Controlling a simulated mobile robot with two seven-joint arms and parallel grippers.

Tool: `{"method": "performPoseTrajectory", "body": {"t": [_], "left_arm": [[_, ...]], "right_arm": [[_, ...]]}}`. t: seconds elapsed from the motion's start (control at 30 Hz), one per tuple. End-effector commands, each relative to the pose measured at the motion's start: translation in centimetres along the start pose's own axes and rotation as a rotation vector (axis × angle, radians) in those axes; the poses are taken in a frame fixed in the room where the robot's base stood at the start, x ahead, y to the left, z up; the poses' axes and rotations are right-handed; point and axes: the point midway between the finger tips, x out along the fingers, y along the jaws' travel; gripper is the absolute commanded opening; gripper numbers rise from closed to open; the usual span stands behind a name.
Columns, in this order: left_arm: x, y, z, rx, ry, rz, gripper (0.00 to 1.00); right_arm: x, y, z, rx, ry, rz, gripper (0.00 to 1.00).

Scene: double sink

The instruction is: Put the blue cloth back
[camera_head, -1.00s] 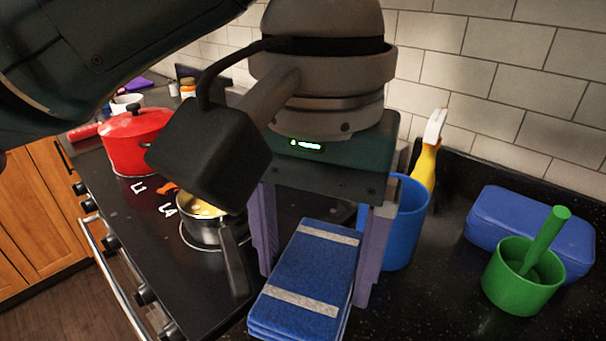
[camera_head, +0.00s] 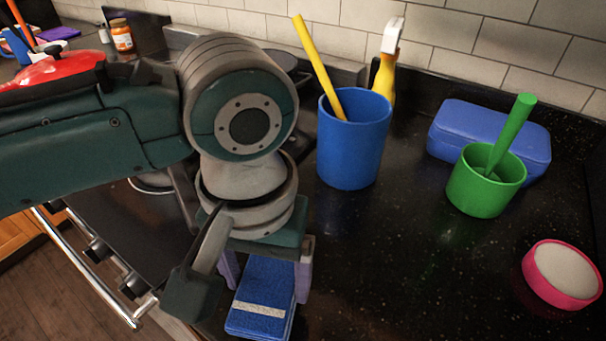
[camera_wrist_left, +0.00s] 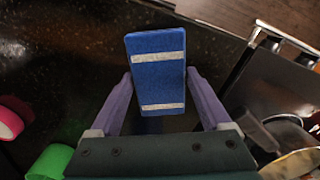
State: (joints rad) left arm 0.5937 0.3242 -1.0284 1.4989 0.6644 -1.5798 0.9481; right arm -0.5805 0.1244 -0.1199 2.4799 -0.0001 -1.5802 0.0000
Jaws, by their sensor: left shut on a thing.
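The folded blue cloth (camera_head: 262,299) has pale grey stripes. My left gripper (camera_head: 266,278) is shut on the blue cloth, with a purple finger on each side of it. In the head view the cloth is low in the picture, near the counter's front edge beside the stove, and my wrist hides its upper part. In the left wrist view the cloth (camera_wrist_left: 157,70) stands out between the fingertips (camera_wrist_left: 160,88), over dark counter. I cannot tell whether it touches the counter. My right gripper is not in view.
A blue cup (camera_head: 352,150) with a yellow stick stands behind the gripper. A yellow spray bottle (camera_head: 384,80), a blue box (camera_head: 490,130), a green cup (camera_head: 484,187) and a pink round dish (camera_head: 562,274) stand further right. The counter between is clear. The stove is left.

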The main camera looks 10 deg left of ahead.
Motion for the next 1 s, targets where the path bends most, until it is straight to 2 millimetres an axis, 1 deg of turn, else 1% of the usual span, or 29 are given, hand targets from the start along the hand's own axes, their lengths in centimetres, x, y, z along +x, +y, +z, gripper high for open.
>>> {"method": "performPoseTrajectory", "body": {"t": [0.03, 0.1, 0.17, 0.43, 0.57, 0.6, 0.73, 1.0], "left_arm": [[1.1, 0.0, 0.1, -0.001, -0.003, -0.002, 0.17], [2.1, 0.0, 0.1, 0.0, -0.003, -0.002, 0.17], [2.5, 0.0, 0.1, 0.001, -0.002, -0.001, 0.17], [2.5, 0.0, 0.0, 0.001, -0.001, 0.0, 0.17], [2.9, 0.1, 0.0, 0.0, -0.001, 0.001, 0.17], [2.8, 0.1, 0.0, 0.0, -0.001, 0.001, 0.86], [2.8, 0.1, 0.0, 0.0, -0.001, 0.001, 1.0], [2.5, 0.0, 0.0, 0.0, 0.0, 0.0, 1.0]], "right_arm": [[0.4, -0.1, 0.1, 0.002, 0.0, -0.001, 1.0], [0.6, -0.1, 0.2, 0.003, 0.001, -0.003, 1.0], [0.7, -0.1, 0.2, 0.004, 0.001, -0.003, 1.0], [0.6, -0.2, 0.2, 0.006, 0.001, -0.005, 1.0], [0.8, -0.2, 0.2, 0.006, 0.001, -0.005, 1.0], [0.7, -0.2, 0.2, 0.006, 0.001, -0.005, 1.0], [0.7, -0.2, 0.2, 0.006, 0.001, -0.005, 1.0], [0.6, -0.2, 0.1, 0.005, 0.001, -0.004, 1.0]]}}
